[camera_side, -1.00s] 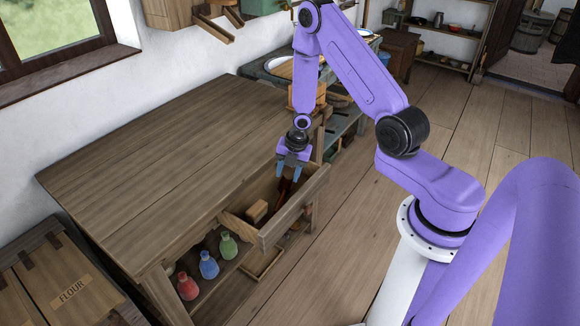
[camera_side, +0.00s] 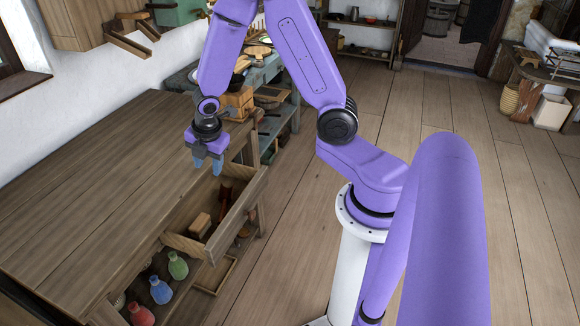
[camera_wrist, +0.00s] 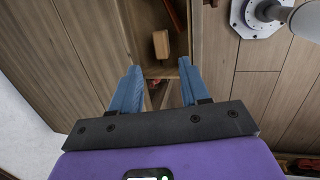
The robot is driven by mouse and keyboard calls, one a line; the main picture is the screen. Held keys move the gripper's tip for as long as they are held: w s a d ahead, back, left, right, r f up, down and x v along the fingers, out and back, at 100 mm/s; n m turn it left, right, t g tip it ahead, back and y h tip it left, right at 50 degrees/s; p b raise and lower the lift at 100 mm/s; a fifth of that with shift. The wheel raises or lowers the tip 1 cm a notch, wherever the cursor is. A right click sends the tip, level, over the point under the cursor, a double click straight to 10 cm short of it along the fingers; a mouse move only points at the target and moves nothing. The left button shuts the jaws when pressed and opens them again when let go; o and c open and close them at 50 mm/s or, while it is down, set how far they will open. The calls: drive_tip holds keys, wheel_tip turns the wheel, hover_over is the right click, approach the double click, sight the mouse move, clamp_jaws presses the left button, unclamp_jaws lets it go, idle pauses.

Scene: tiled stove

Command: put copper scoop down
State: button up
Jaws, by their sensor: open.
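My gripper (camera_side: 208,165) is raised above the open drawer (camera_side: 240,211), near the table edge. In the wrist view its two blue fingers (camera_wrist: 161,72) are spread apart with nothing held between them. A dark reddish thing (camera_side: 226,188) lies in the back part of the drawer. It also shows at the top of the wrist view (camera_wrist: 173,14), partly cut off. It may be the copper scoop, but its shape is too unclear to be sure. A small wooden block (camera_side: 200,225) lies apart from it in the same drawer.
The wooden table top (camera_side: 120,160) is bare. Green (camera_side: 178,266), blue (camera_side: 160,291) and red (camera_side: 141,315) flasks stand on the shelf below. A wooden box (camera_side: 237,103) stands on the cluttered bench behind. The floor at right is open around my base.

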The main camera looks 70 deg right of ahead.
drive_tip(key=s+a+r+m, duration=0.2)
drive_tip(key=s+r, duration=0.2)
drive_tip(key=s, duration=0.4)
drive_tip(key=s+a+r+m+g+y, duration=0.1)
drive_tip(key=s+a+r, duration=0.2)
drive_tip(key=s, duration=0.6)
drive_tip(key=s+a+r+m+g, duration=0.1)
drive_tip(key=s+a+r+m, duration=0.1)
drive_tip(key=s+r, duration=0.3)
drive_tip(key=s+a, duration=0.1)
drive_tip(key=s, duration=0.2)
drive_tip(key=shift+s+m+y, duration=0.3)
drive_tip(key=shift+s, duration=0.1)
drive_tip(key=shift+r, duration=0.1)
